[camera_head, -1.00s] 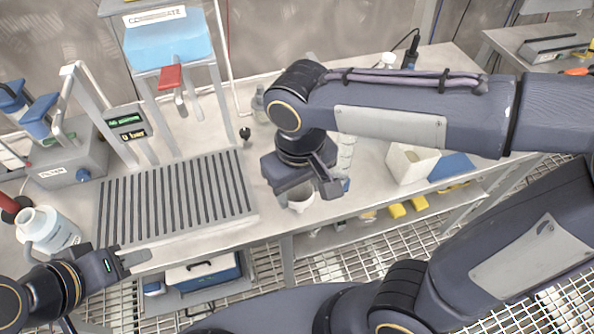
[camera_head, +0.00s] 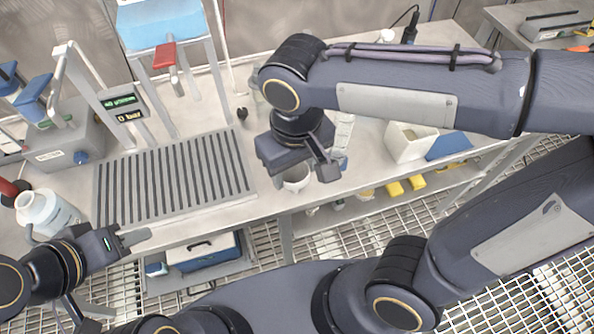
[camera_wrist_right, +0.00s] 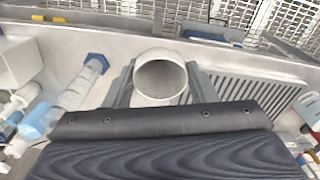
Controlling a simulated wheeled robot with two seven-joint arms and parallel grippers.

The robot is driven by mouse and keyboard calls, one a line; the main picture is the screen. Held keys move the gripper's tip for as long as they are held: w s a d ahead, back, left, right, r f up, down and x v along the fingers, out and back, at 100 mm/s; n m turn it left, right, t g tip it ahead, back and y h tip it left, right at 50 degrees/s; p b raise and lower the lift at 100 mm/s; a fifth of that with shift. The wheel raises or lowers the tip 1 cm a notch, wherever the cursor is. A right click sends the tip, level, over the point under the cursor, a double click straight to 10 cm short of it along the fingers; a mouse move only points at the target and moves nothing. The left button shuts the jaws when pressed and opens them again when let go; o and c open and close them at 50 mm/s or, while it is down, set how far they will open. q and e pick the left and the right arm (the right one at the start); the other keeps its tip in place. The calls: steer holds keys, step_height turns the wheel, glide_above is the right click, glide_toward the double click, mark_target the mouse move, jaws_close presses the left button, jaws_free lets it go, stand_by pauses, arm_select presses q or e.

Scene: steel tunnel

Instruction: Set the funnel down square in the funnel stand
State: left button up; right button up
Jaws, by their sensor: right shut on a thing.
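The funnel shows in the head view as a white cup-like piece (camera_head: 297,182) under my right gripper (camera_head: 318,172), near the bench's front edge. In the right wrist view its round open mouth (camera_wrist_right: 162,76) sits between the grey fingers of my right gripper (camera_wrist_right: 163,88), which is shut on it. Its lower part is hidden, so I cannot tell whether it touches anything below. I cannot make out the funnel stand; my right gripper and arm cover part of the bench. My left gripper (camera_head: 138,240) is off the bench's front left edge, apart from the funnel; its opening is unclear.
A slotted drain grate (camera_head: 172,182) lies left of the funnel. A white bottle (camera_head: 48,212) stands at the far left. A white open box (camera_head: 408,143) stands to the right. A measuring cylinder with a blue foot (camera_wrist_right: 75,88) shows in the wrist view.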

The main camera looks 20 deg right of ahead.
steer(key=w+d+f+t+b, duration=0.1)
steer(key=w+d+f, duration=0.2)
steer(key=w+f, duration=0.4)
steer(key=shift+w+f, duration=0.15)
steer(key=shift+w, duration=1.85)
steer(key=shift+f+b, duration=1.45)
steer(key=shift+f, duration=0.05)
steer(key=shift+f, duration=0.15)
steer(key=shift+f+b, duration=0.85)
steer(key=shift+f, duration=0.05)
